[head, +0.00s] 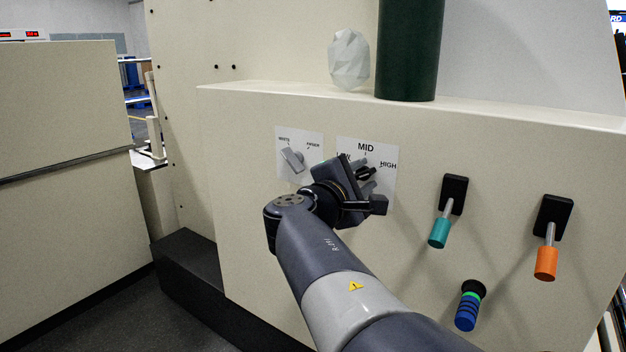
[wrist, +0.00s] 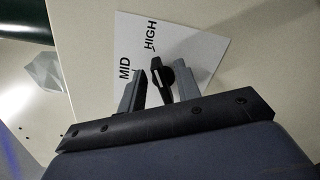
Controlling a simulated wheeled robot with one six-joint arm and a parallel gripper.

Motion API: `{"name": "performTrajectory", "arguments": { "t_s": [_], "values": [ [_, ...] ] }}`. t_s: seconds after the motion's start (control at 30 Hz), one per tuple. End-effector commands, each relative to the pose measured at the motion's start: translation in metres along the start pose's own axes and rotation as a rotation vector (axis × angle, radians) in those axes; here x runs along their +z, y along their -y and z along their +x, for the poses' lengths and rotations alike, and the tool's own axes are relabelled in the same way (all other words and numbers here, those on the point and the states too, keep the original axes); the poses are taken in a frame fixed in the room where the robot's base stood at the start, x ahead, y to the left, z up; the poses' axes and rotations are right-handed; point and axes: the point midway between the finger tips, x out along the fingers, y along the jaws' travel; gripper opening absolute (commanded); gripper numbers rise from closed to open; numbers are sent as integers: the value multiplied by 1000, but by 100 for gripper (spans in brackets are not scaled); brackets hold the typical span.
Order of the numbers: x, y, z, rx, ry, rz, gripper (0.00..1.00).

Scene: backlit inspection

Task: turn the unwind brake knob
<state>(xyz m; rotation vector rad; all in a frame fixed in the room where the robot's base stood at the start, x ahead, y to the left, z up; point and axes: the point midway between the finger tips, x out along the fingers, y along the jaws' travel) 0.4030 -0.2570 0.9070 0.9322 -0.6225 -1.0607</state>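A black knob (wrist: 160,80) with a light pointer line sits on a white plate (head: 381,189) marked MID and HIGH; a third label at left is partly covered by my gripper. No brake name is readable on it. In the wrist view the knob's upper end points towards the HIGH mark. My gripper (wrist: 157,85) is open, with one grey finger on each side of the knob and a visible gap to each. In the head view my gripper (head: 363,174) covers much of the plate, and the knob's contact with the fingers cannot be made out there.
Left of it is a grey selector knob (head: 293,159) on its own plate. A crumpled translucent lump (head: 349,60) and a dark green cylinder (head: 410,50) are on the ledge.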

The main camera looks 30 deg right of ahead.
Motion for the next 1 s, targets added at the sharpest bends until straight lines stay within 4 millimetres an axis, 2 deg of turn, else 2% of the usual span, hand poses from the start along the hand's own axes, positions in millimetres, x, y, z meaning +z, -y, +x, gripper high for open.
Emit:
{"name": "performTrajectory", "arguments": {
  "t_s": [0.17, 0.6, 0.8, 1.0],
  "values": [
    [0, -2, -15, 2, -4, 1, 32],
    [0, -2, -81, 3, -5, 1, 32],
    [0, -1, -99, 1, -4, 0, 32],
    [0, 0, -107, 1, -1, 1, 32]
  ]
}}
